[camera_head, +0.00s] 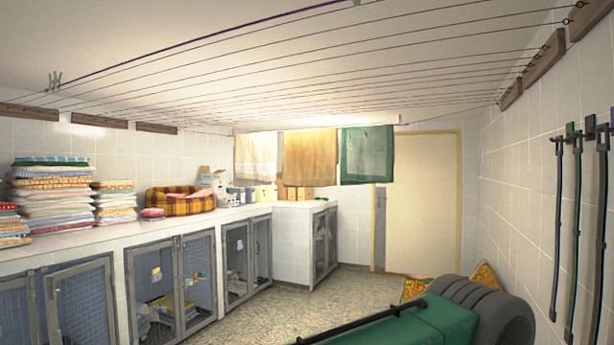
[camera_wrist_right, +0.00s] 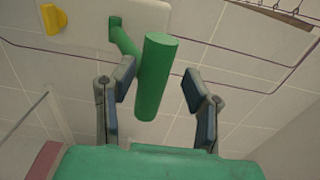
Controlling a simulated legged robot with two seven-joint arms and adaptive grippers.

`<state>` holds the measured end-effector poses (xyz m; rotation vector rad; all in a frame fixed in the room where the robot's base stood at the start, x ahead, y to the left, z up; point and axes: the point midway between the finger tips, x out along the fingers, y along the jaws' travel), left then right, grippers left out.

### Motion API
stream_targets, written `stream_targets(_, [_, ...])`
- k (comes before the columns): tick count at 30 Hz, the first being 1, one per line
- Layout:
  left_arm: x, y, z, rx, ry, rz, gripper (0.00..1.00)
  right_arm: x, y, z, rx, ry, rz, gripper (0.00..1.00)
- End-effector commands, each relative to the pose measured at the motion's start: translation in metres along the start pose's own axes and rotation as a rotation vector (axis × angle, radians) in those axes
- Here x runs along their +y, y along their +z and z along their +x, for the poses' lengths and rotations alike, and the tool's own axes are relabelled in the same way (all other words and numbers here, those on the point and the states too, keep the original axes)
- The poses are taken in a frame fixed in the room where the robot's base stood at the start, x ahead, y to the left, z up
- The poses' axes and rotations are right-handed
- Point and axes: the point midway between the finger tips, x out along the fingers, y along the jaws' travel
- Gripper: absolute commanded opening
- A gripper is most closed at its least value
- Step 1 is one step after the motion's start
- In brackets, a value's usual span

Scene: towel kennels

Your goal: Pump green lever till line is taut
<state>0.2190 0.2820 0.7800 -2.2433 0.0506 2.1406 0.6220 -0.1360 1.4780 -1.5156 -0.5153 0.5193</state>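In the right wrist view, a green lever (camera_wrist_right: 157,78) with a thick round grip sticks out from a pale plate (camera_wrist_right: 150,18) on the tiled wall. My right gripper (camera_wrist_right: 160,88) is open, with one finger on each side of the grip; a gap shows on the right, while the left finger lies close and contact is unclear. A thin purple line (camera_wrist_right: 235,83) crosses the wall behind and bends upward at the right. In the head view, a purple line (camera_head: 205,40) runs nearly straight under the ceiling. The lever and my left gripper are not seen there.
Several thin lines cross overhead between wooden wall rails (camera_head: 549,55). Kennels and a counter (camera_head: 120,232) line the left. Open floor (camera_head: 325,300) lies centrally. A yellow piece (camera_wrist_right: 53,19) is left of the lever.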

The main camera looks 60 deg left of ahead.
Motion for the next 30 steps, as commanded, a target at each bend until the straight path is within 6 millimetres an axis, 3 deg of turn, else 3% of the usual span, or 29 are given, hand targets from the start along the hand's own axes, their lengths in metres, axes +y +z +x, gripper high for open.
stream_targets(15, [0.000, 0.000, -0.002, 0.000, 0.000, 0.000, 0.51, 0.001, -0.001, -0.060, -0.002, 0.003, 0.001, 0.41])
stream_targets(30, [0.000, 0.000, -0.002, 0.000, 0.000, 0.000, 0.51, 0.003, 0.000, -0.064, -0.002, 0.006, 0.002, 0.41])
